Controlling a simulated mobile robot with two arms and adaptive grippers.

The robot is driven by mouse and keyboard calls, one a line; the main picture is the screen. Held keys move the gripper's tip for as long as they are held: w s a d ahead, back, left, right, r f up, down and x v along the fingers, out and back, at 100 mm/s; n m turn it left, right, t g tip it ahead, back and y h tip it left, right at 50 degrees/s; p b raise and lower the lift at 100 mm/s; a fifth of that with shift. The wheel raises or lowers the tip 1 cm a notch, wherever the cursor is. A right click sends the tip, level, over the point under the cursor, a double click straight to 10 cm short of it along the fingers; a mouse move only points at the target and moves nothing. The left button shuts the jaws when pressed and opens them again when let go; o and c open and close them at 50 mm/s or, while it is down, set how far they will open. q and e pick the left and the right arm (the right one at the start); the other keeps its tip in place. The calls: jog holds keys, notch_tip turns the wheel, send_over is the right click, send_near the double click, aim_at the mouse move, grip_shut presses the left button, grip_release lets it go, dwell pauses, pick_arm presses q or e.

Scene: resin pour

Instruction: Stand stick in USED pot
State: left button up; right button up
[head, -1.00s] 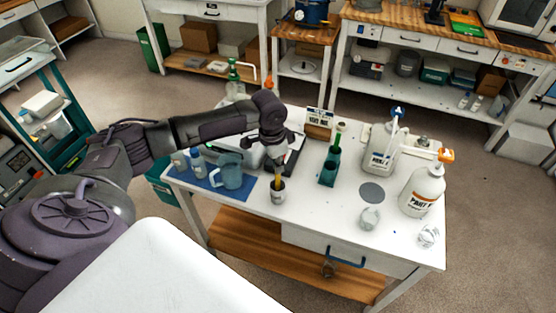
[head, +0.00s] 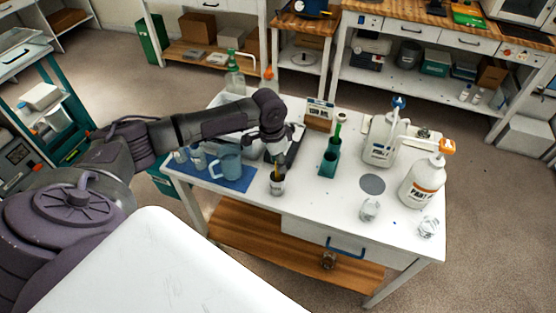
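A thin yellowish stick (head: 276,172) stands nearly upright with its lower end inside a small pot (head: 277,187). The pot is near the front edge of the white table, and its label is too small to read. My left gripper (head: 277,157) points down straight above the pot, with its fingertips around the upper part of the stick. The fingers look closed on it. The pot's rim and the fingertips hide parts of the stick. My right gripper is not in view.
A green holder (head: 328,163) stands to the right. Farther right are white pump bottles (head: 422,182), a grey disc (head: 372,184) and a clear cup (head: 370,209).

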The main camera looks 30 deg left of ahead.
pick_arm(q)
jog(key=shift+r, duration=0.15)
notch_tip(320, 180, up, 12)
jog(key=s, duration=0.1)
jog(key=shift+a, duration=0.4)
jog(key=shift+s+f, duration=0.15)
jog(key=shift+f, duration=0.1)
dwell(0.5)
